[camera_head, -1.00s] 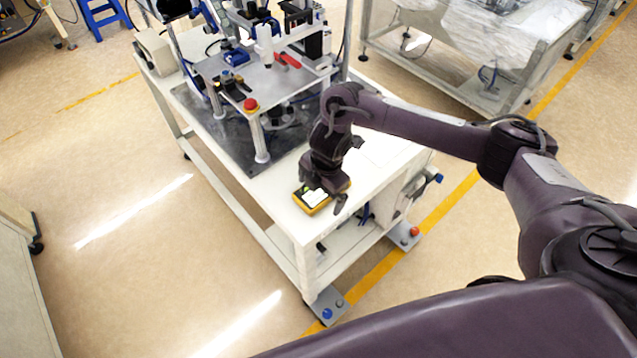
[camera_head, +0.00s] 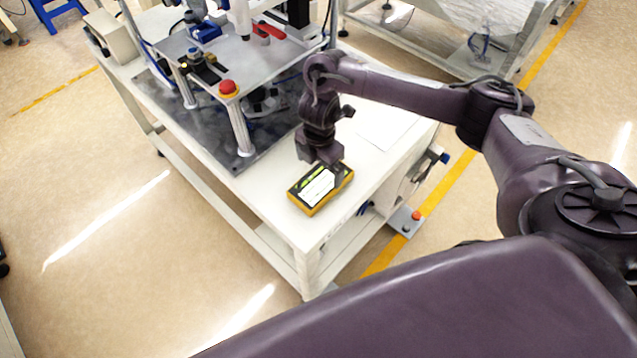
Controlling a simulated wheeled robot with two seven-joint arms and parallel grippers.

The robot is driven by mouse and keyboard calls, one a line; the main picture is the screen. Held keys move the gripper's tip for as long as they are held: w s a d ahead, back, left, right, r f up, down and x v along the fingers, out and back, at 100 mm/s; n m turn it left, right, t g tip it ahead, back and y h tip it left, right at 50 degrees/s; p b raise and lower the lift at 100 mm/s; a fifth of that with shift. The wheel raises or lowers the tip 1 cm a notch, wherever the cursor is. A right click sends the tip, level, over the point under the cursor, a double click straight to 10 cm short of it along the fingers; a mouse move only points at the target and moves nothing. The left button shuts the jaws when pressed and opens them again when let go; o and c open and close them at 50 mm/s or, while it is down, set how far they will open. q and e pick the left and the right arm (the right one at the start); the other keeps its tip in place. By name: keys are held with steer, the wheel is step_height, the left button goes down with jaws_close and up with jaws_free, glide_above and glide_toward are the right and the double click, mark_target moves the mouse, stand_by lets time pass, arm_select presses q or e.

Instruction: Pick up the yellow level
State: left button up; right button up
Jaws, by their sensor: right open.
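The yellow level (camera_head: 308,197) is a small yellow and black box with a pale face. It lies on the white table top (camera_head: 277,218) near the front corner. My right gripper (camera_head: 320,166) is open and hangs pointing down over the far side of the level. Its fingers overlap the level's back edge in the picture; I cannot tell whether they touch it. Most of the level shows clear of the gripper. My left gripper is not in view.
A metal fixture with a raised plate (camera_head: 215,83), legs and a red button (camera_head: 228,88) stands on the table behind and left of the level. A white sheet (camera_head: 388,130) lies to the right. The table's front edge is close to the level.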

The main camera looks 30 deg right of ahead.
mark_target(320, 180)
steer(key=shift+s+f, duration=0.2)
steer(key=shift+f, duration=0.4)
steer(key=f, duration=0.1)
steer(key=f+b, duration=0.1)
steer(key=f, duration=0.1)
steer(key=shift+s+f+b, duration=0.2)
steer(key=shift+f+b, duration=0.05)
steer(key=shift+b, duration=0.05)
steer(key=shift+w+d+f, duration=0.1)
steer(key=shift+f, duration=0.45)
steer(key=shift+r, duration=0.1)
steer(key=shift+c, duration=0.6)
steer(key=c, duration=0.9)
steer(key=shift+c, duration=1.1)
